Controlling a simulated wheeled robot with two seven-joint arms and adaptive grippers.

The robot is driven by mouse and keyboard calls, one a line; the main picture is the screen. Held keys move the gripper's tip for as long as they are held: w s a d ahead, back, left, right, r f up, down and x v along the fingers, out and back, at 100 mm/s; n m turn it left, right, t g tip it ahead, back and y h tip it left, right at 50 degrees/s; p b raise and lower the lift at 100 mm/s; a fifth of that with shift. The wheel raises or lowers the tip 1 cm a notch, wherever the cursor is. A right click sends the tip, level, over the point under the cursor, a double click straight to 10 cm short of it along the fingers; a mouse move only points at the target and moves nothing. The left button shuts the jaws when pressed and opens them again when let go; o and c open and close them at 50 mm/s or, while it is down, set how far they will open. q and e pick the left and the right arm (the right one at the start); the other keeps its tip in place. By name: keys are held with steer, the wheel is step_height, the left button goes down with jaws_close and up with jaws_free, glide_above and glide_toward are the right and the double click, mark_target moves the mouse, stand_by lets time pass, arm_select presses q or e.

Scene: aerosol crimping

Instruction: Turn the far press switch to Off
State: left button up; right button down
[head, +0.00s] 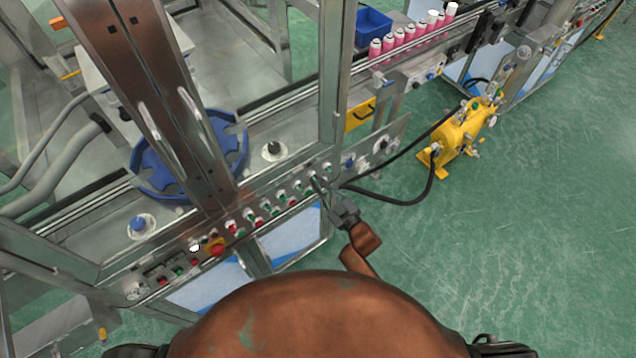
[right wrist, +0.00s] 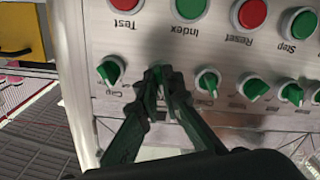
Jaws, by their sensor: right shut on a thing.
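My right gripper (right wrist: 163,88) is shut on a switch knob in the lower row of the control panel (right wrist: 140,45), between the leftmost green knob (right wrist: 110,70) and another green knob (right wrist: 207,80). The dark fingers hide most of the held knob, its pointer and its label, so I cannot tell its setting or read that it is the far press switch. In the head view the right gripper (head: 319,187) reaches the far right part of the panel's row of knobs. The left gripper is not in view.
Above the knobs are the Test button (right wrist: 126,5), Index button (right wrist: 190,7), Reset button (right wrist: 249,12) and another green button (right wrist: 299,22). More green knobs (right wrist: 252,88) follow to the right. A yellow pump (head: 462,130) and black hose (head: 400,200) lie beyond the arm.

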steer(key=shift+n, duration=0.8)
steer(key=c, duration=2.1)
jaws_free()
steer(key=v, duration=1.2)
steer(key=shift+f, duration=0.1)
